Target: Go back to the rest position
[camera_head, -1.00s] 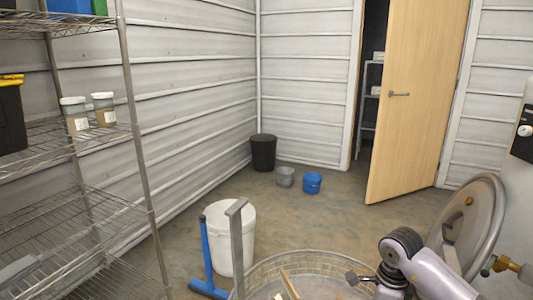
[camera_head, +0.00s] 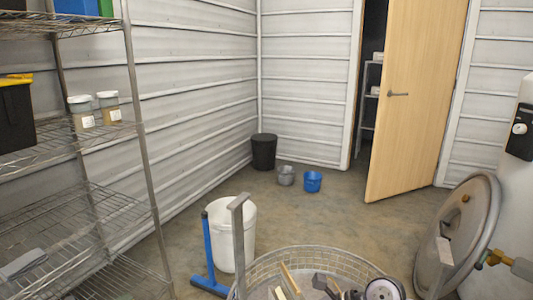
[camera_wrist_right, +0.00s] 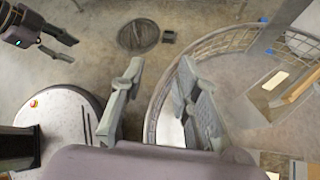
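My right gripper (camera_wrist_right: 160,67) is open in the right wrist view, with clear space between its grey fingers and nothing held. It hangs beside and over the rim of a round wire-mesh hopper (camera_head: 262,268). The hopper's rim also shows in the wrist view (camera_wrist_right: 225,38). In the head view only part of my right arm (camera_head: 384,290) shows at the bottom edge; its fingers are hard to make out there. My left gripper (camera_wrist_right: 66,48) shows at the upper left of the wrist view, fingers apart and empty. It is not visible in the head view.
A wire shelf (camera_head: 130,125) stands at left with two jars (camera_head: 81,110) on it. A white bucket (camera_head: 240,240) and a blue-handled tool (camera_head: 208,255) stand left of the hopper. A round metal lid (camera_head: 470,225) is at right. The floor towards the door (camera_head: 415,100) is mostly clear.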

